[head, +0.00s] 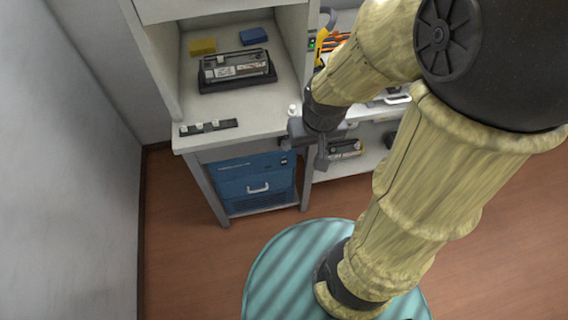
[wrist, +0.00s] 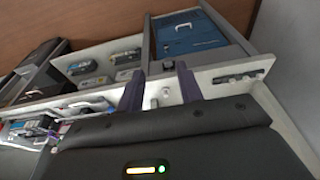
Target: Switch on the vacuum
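A blue box-shaped unit (head: 256,182) with a pale handle and a slotted lower front stands under the bench; it may be the vacuum. It also shows at the top of the wrist view (wrist: 190,33). A small white knob (head: 293,110) stands on the bench's front edge; in the wrist view the knob (wrist: 165,93) lies between my two fingers. My gripper (head: 308,143) is at the bench's front edge, right of the blue unit. In the wrist view my gripper (wrist: 160,80) has its fingers apart with nothing held. I cannot tell whether the fingers touch the knob.
A dark strip with white pegs (head: 208,127) lies at the bench's front left. A toner cartridge (head: 236,68) sits on a dark tray (head: 238,84), with yellow (head: 202,46) and blue (head: 253,35) blocks behind. Cartridges (head: 345,148) lie on the lower shelf at right. A wall is at left.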

